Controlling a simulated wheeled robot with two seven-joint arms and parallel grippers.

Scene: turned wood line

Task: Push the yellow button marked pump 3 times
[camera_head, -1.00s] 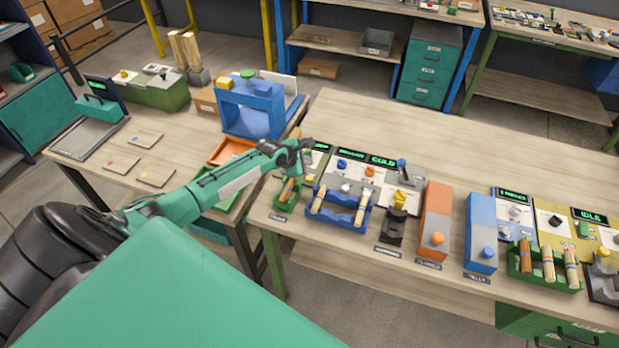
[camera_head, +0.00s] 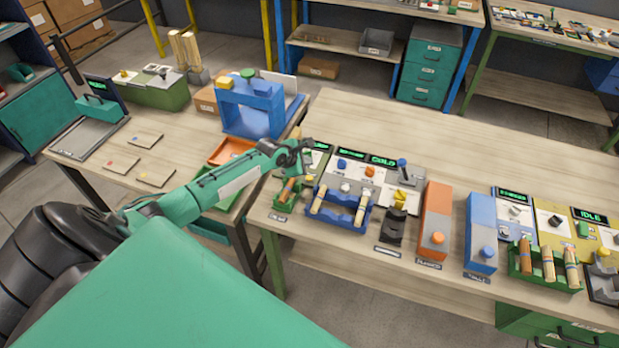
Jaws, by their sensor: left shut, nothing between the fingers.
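My left gripper (camera_head: 303,152) is shut and empty, above the left end of the row of control panels on the long wooden table (camera_head: 450,145). I cannot read the word pump anywhere, so I cannot tell which yellow part is the pump button. A yellow part (camera_head: 401,196) shows on the grey panel right of the gripper, near a lever. Another yellow knob (camera_head: 604,254) is at the right edge. A small yellow part (camera_head: 124,74) is on the green box on the left table. The arm and gripper hide part of the leftmost panel. My right gripper is out of view.
A blue rack (camera_head: 340,210) with wooden pieces, an orange block (camera_head: 434,225) and a blue block (camera_head: 481,235) line the table's front. A blue frame (camera_head: 250,108) stands left of the gripper. The back of the table is clear.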

